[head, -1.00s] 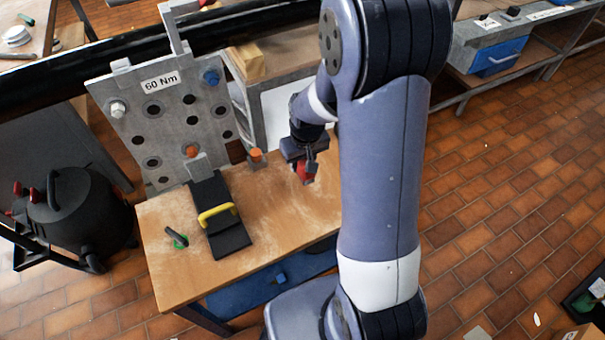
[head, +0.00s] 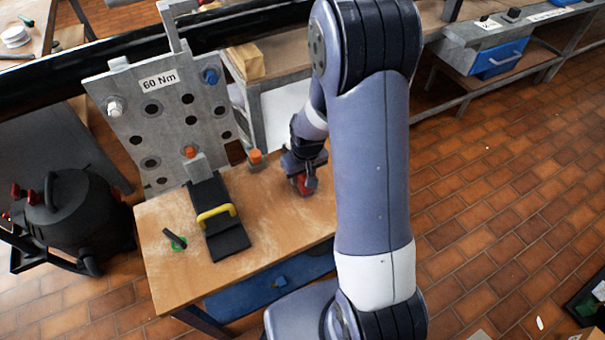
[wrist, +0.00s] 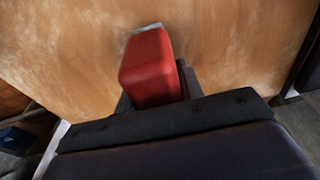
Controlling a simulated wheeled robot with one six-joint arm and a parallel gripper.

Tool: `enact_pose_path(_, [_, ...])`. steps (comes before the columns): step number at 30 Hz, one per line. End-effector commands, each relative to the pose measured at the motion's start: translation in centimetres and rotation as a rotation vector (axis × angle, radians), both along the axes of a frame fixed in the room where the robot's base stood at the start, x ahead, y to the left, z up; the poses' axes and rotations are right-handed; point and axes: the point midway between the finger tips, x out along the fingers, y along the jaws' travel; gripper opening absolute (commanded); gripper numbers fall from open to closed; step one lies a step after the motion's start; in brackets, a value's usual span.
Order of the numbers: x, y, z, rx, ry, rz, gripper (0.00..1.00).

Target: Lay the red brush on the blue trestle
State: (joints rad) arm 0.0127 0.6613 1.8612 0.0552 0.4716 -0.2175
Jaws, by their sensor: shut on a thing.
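The red brush (head: 304,186) is in my gripper (head: 303,180), over the right part of the wooden table top. The wrist view shows its red block (wrist: 150,68) between the jaws, with a pale grey edge at the far end. My gripper is shut on it. I cannot tell whether the brush touches the wood. No blue trestle can be made out for certain; a blue panel or bin (head: 250,297) shows under the table, partly hidden by the table top and my arm.
The wooden table (head: 165,280) holds a black pad with a yellow handle (head: 216,215), a green-and-black item (head: 176,240) and an orange-capped post (head: 255,156). A grey flange plate (head: 165,110) stands behind. A black canister (head: 78,225) is at left. A blue drawer (head: 497,58) is at back right.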

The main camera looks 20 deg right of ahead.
Motion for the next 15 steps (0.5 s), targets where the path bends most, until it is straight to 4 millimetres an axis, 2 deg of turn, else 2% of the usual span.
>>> enact_pose_path(1, [0.02, 0.00, -0.31, 0.000, 0.000, 0.000, 0.11])
enact_pose_path(2, [0.00, 0.00, -0.14, 0.000, 0.000, 0.000, 0.39])
enact_pose_path(3, [0.01, 0.00, -0.10, 0.000, 0.000, 0.000, 0.42])
enact_pose_path(9, [-0.01, 0.00, -0.09, 0.000, 0.000, 0.000, 0.58])
enact_pose_path(15, [0.00, 0.00, -0.08, 0.000, 0.000, 0.000, 0.58])
